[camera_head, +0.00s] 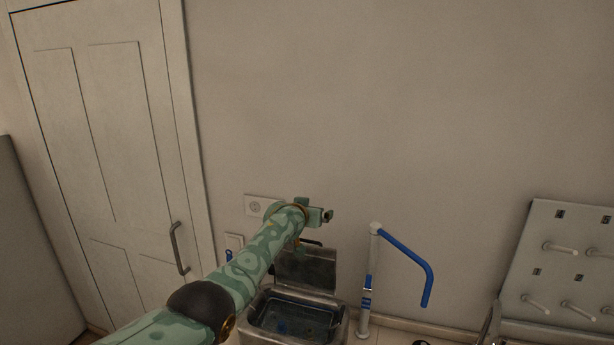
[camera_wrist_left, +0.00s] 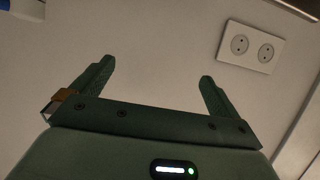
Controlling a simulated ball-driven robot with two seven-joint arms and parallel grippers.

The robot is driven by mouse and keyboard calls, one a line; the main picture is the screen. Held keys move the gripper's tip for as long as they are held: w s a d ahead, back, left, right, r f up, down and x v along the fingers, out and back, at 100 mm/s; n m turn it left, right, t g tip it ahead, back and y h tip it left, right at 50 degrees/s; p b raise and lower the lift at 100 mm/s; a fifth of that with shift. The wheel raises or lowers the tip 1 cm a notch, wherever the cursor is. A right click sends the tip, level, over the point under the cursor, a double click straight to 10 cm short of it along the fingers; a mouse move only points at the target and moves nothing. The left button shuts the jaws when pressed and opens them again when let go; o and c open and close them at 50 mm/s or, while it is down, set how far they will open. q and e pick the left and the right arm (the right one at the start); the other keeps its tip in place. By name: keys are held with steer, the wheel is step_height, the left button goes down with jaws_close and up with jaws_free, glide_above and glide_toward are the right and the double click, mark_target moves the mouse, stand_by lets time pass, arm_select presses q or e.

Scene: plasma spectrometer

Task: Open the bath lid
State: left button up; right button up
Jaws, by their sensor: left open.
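The bath (camera_head: 294,316) is a metal box with an open basin, at the bottom centre of the head view. Its lid (camera_head: 308,268) stands raised at the back of the bath, tilted up near the wall, with a dark handle at its top edge. My left gripper (camera_head: 328,215) is above the lid, apart from it, near the wall. In the left wrist view its two fingers (camera_wrist_left: 158,82) are spread, with nothing between them. My arm hides the left part of the bath and lid. My right gripper is not in view.
A white post with a blue bent spout (camera_head: 407,262) stands right of the bath. A pegged drying rack (camera_head: 560,262) is at the far right. A wall socket (camera_head: 258,205) is behind my left arm; a door (camera_head: 110,150) is at left. The upper wall is clear.

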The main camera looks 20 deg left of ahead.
arm_select(q)
step_height(320, 180, up, 9)
steer(key=s+p, duration=0.1)
steer(key=p, duration=0.2)
steer(key=shift+s+p, duration=0.15)
steer(key=shift+p, duration=0.15)
stand_by(0.3)
steer(key=shift+s+d+r, duration=0.1)
stand_by(0.3)
steer(key=a+b+v, duration=0.1)
steer(key=b+v, duration=0.1)
steer(key=v, duration=1.4)
steer(key=shift+d, duration=0.4)
